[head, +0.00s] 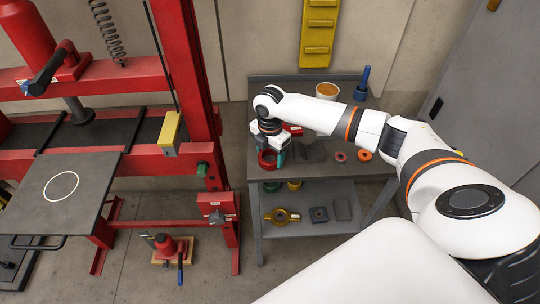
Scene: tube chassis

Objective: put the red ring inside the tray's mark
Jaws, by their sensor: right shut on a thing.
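The red ring (266,159) is at the left front of the grey workbench. My right gripper (270,151) points down over it and is shut on it. The gripper hides part of the ring, and I cannot tell whether the ring still touches the bench top. The dark tray (85,170) is at the left, in front of the red press. Its mark is a white circle outline (62,186), and the area inside it is empty. My left gripper is not in view.
The workbench (325,172) also holds an orange ring (364,155), a smaller reddish ring (341,157), a bowl (327,91) and a blue tool (362,84). The red press upright (195,90) stands between bench and tray. A red jack (167,247) is on the floor.

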